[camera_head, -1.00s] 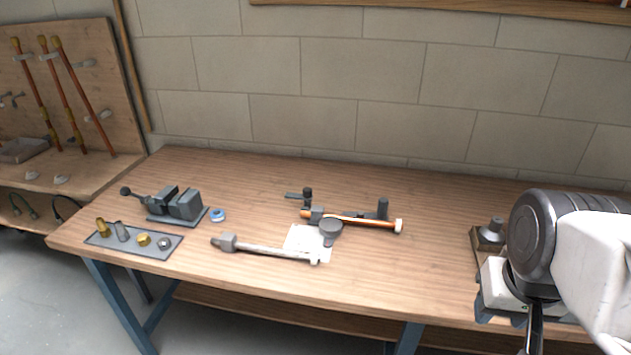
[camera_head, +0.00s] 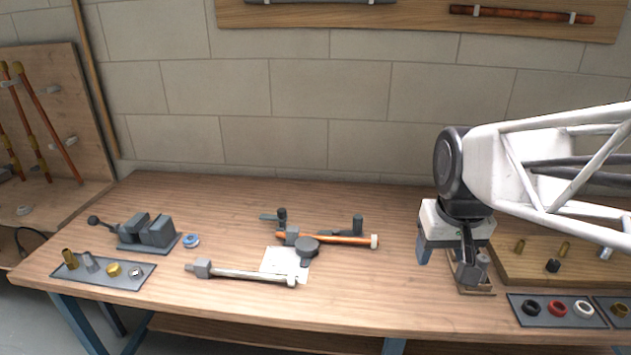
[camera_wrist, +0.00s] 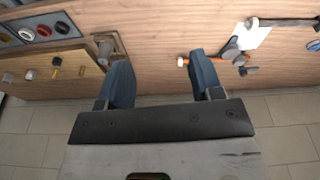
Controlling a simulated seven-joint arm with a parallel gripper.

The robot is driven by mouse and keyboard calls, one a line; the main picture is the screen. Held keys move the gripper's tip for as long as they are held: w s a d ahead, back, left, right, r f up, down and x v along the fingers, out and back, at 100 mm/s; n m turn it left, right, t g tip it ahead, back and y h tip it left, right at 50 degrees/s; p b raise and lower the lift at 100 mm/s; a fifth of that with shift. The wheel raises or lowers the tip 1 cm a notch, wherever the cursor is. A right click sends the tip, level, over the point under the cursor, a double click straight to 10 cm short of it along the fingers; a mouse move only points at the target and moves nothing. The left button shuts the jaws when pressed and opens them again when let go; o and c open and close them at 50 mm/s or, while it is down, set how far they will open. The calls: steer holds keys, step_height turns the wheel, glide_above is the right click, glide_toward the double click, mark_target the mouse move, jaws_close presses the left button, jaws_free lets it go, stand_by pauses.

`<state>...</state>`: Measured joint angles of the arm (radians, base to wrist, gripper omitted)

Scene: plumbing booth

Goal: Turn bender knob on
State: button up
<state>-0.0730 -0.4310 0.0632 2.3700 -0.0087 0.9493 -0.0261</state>
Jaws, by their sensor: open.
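A bender-like tool (camera_head: 330,239) lies mid-table with an orange pipe along it, a dark round disc (camera_head: 307,246) at its front and short dark upright posts. I cannot tell which part is the knob. In the wrist view the tool (camera_wrist: 234,54) is partly hidden behind a finger. My gripper (camera_head: 445,262) hangs over the table to the right of the tool, apart from it. Its two blue fingers are spread and empty, as the wrist view also shows (camera_wrist: 161,62).
A small wooden base (camera_head: 478,290) with a grey part stands beside my gripper. A tray (camera_head: 558,321) of rings is at the right. A grey pipe tool (camera_head: 240,274), white paper (camera_head: 276,262) and vise (camera_head: 150,233) lie left. The table between the bender tool and my gripper is clear.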

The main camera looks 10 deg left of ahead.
steer(key=w+a+n, duration=0.1)
steer(key=w+a, duration=0.4)
steer(key=w, duration=0.7)
steer(key=n+g, duration=0.2)
steer(key=n, duration=0.3)
glide_above(281, 210)
steer(key=d, duration=0.1)
step_height(281, 210, down, 16)
steer(key=shift+s+f, duration=0.1)
steer(key=shift+f, duration=0.1)
steer(key=shift+w+a+f+n, duration=0.2)
steer(key=shift+a+f+n, duration=0.15)
steer(key=shift+a, duration=0.1)
steer(key=shift+f, duration=3.9)
steer(key=shift+c, duration=0.2)
